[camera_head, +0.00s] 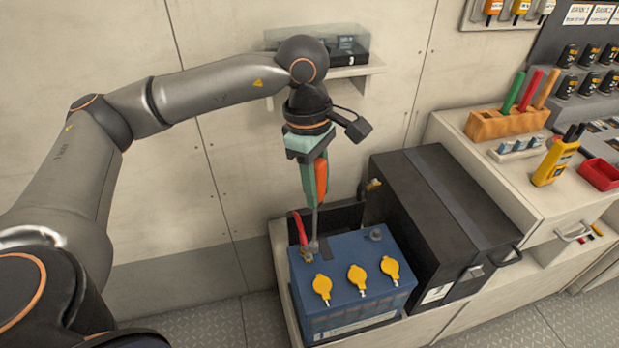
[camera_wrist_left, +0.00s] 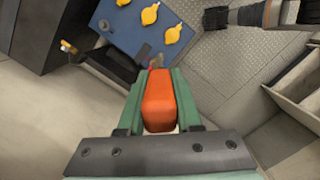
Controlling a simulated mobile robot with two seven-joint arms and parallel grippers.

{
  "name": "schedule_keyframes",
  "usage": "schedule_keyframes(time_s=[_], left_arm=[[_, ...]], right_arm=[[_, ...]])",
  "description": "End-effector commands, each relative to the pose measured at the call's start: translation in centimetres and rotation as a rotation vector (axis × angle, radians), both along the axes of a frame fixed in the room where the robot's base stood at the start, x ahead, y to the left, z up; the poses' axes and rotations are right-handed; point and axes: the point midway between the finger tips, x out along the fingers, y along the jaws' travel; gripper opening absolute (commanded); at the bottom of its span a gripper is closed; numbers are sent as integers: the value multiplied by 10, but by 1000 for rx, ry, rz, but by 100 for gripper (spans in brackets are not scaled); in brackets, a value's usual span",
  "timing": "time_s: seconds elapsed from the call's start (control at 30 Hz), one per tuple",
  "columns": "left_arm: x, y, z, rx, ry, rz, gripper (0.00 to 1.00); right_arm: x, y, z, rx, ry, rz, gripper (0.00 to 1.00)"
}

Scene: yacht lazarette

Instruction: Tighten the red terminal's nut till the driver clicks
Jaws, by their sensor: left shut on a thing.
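My left gripper (camera_head: 313,178) is shut on the orange handle of a driver (camera_head: 320,178) and holds it upright, shaft down. The orange handle (camera_wrist_left: 159,103) also fills the gap between the green fingers in the left wrist view. The driver's shaft reaches down to the red terminal (camera_head: 306,254) at the back left corner of the blue battery (camera_head: 345,310). A red cable (camera_head: 299,229) rises beside this terminal. I cannot tell whether the driver's tip is seated on the nut. My right gripper is not in view.
Yellow caps (camera_head: 357,276) and a second terminal (camera_head: 376,234) are on the battery top. A black box (camera_head: 440,210) stands close on its right. A bench with a wooden tool block (camera_head: 505,123) and a yellow meter (camera_head: 555,162) is farther right. A shelf (camera_head: 345,71) juts from the wall behind my arm.

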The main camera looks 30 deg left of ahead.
Motion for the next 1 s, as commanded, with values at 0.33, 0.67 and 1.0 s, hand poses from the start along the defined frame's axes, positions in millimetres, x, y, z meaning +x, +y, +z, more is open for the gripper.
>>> schedule_keyframes(time_s=[0.33, 0.67, 1.0], left_arm=[[10, 18, 9, 0, -3, 670, 0], [11, 22, 8, 1, 0, 821, 0], [11, 22, -18, 1, -1, 817, 0]], right_arm=[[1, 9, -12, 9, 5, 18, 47], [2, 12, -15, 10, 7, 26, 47], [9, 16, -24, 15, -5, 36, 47]])
